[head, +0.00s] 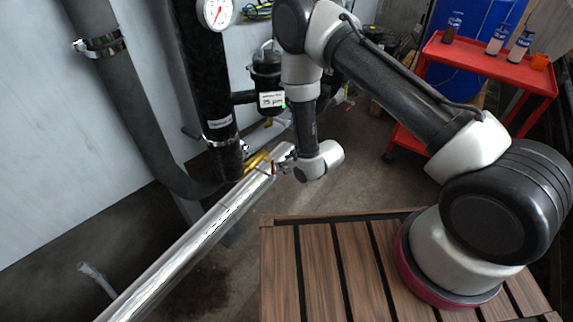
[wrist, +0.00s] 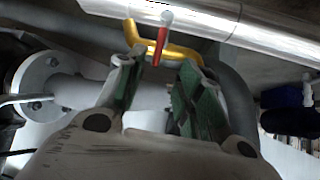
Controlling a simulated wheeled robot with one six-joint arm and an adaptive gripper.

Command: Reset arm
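My gripper (head: 281,163) is at the end of my arm in the head view, close beside the shiny silver pipe (head: 205,235). In the wrist view, my gripper (wrist: 163,66) shows two fingers with green pads and an empty gap between them. A yellow curved part (wrist: 180,53) lies just beyond the fingertips, with a red rod (wrist: 160,40) in front of it. I cannot tell whether a fingertip touches the yellow part. It also shows beside the pipe in the head view (head: 257,161).
A dark vertical pipe with a gauge (head: 217,12) stands left of my gripper. A black filter housing (head: 267,78) is behind it. A red cart (head: 478,65) with bottles stands at the back right. Open floor lies between the cart and my arm.

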